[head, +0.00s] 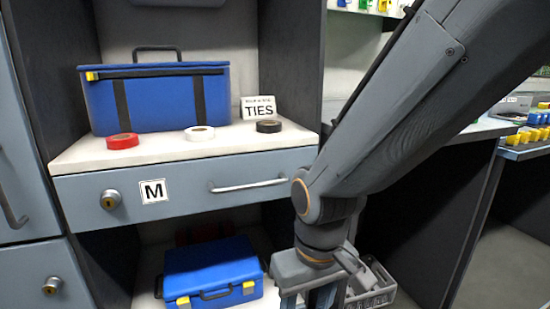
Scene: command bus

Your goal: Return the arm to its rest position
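My arm (400,115) comes in from the upper right and bends down at an elbow-like joint in front of the drawer unit's right end. My gripper (315,298) points down at the bottom edge, right of the lower blue case. Its fingertips are cut off by the frame, so I cannot tell whether it is open or shut, or whether it holds anything.
A shelf (75,155) bears a blue case (180,100), red tape (122,141), white tape (199,133), black tape (268,126) and a "TIES" card (261,108). Below are an M-marked drawer (185,187), a lower blue case (210,268) and a grey crate (375,290). A counter (485,127) stands right.

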